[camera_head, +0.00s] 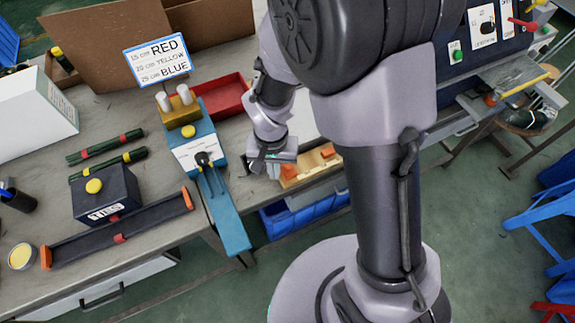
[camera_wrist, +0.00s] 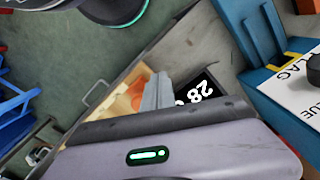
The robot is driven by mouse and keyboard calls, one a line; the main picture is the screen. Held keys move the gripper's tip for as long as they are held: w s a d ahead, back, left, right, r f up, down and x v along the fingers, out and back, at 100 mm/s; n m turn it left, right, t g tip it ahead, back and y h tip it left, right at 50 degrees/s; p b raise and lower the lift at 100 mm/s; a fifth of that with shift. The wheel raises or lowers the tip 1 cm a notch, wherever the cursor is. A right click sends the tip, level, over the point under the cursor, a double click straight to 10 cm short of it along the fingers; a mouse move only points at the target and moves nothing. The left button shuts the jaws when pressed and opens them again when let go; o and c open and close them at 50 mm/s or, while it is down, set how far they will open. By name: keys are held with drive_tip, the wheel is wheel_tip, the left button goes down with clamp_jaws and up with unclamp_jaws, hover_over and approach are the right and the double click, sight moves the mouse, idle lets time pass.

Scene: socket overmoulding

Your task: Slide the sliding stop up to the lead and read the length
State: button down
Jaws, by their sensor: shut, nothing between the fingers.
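My gripper (camera_head: 273,168) is shut and empty, pointing down at the left end of a pale wooden tray (camera_head: 316,174) at the bench's front edge. In the wrist view, its grey fingers (camera_wrist: 157,93) stand between the tray (camera_wrist: 116,107) and a black panel (camera_wrist: 205,84) with white digits. "28" shows; the rest is hidden by the fingers and wrist. An orange block (camera_head: 327,152) sits in the tray and may be the sliding stop, but I cannot tell. An orange piece also shows in the wrist view (camera_wrist: 136,89). I cannot make out a lead in the tray.
A blue flag fixture (camera_head: 228,222) stands left of my gripper, with a red bin (camera_head: 222,98) behind it. Further left are a black box (camera_head: 107,192), dark banded rods (camera_head: 105,148) and a long black trough (camera_head: 85,243). A blue crate (camera_head: 285,218) sits below the tray.

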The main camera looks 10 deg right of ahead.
drive_tip(key=shift+w+d+p, duration=0.15)
drive_tip(key=shift+w+d, duration=0.3)
drive_tip(key=shift+d, duration=1.1)
drive_tip(key=shift+w+d+p, duration=0.1)
drive_tip(key=shift+w+d, duration=0.3)
drive_tip(key=shift+d, duration=1.1)
drive_tip(key=shift+w+d+p, duration=0.15)
drive_tip(key=shift+w+d, duration=0.3)
drive_tip(key=shift+d, duration=1.1)
drive_tip(key=shift+s+a, duration=0.15)
drive_tip(key=shift+a, duration=0.55)
wheel_tip(320, 180, up, 7)
drive_tip(key=p, duration=0.5)
